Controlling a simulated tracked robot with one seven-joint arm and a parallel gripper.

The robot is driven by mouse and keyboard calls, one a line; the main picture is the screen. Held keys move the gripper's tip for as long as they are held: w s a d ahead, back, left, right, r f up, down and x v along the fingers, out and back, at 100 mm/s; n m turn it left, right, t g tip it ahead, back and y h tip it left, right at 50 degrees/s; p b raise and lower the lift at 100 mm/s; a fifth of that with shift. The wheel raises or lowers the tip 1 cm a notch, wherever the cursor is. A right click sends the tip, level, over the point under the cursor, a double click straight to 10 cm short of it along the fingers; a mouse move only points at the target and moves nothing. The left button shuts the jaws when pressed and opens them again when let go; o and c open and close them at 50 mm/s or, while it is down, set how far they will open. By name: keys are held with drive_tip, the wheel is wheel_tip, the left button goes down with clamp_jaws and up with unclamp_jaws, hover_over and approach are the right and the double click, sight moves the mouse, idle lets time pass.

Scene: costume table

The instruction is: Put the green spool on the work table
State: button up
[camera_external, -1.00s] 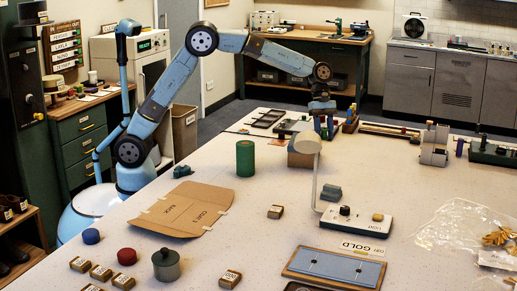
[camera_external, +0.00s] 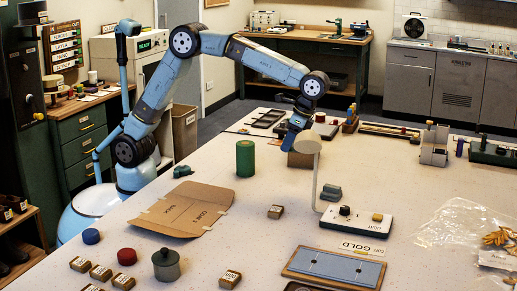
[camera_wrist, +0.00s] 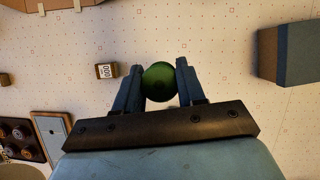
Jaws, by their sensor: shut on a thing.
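The green spool (camera_wrist: 159,80) shows as a round green shape between the two fingers of my gripper (camera_wrist: 160,88) in the wrist view. The fingers are shut on its sides. In the outside view my gripper (camera_external: 286,143) hangs over the back middle part of the work table (camera_external: 238,225), beside and partly in front of a cardboard box. The spool cannot be made out there. In the wrist view the pale dotted table top (camera_wrist: 215,55) lies under the spool, with a visible gap around it.
A taller green cylinder (camera_external: 245,158) stands left of my gripper. The cardboard box (camera_external: 302,159) and a lamp's white head (camera_external: 307,146) are close on the right. A flat cardboard sheet (camera_external: 180,209) lies front left.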

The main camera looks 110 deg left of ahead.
drive_tip(key=shift+s+d+r+m+y, duration=0.15)
drive_tip(key=shift+s+d+m+y, duration=0.05)
drive_tip(key=shift+d+m, duration=0.2)
drive_tip(key=shift+s+d+r+m+y, duration=0.1)
drive_tip(key=shift+s+d+m+y, duration=0.15)
drive_tip(key=shift+m, duration=0.25)
drive_tip(key=w+a+f+m+t+y, duration=0.1)
drive_tip(key=w+a+m+t, duration=0.1)
drive_tip(key=a+m, duration=0.8)
drive_tip(key=w+a+f+m+t+y, duration=0.15)
drive_tip(key=a+m, duration=0.35)
drive_tip(key=a, duration=0.9)
drive_tip(key=w+a+f+m+t+y, duration=0.1)
drive_tip(key=w+a+m+t+y, duration=0.15)
drive_tip(key=a+m, duration=0.75)
drive_tip(key=n+h, duration=0.1)
drive_tip(key=n, duration=0.1)
hover_over(364, 156)
drive_tip(key=s+d, duration=0.1)
drive_tip(key=d, duration=0.1)
drive_tip(key=shift+t, duration=0.3)
wheel_tip(364, 156, down, 9)
drive_tip(key=shift+w+a+f, duration=0.15)
drive_tip(key=shift+w+f, duration=0.1)
drive_tip(key=shift+f, duration=1.6)
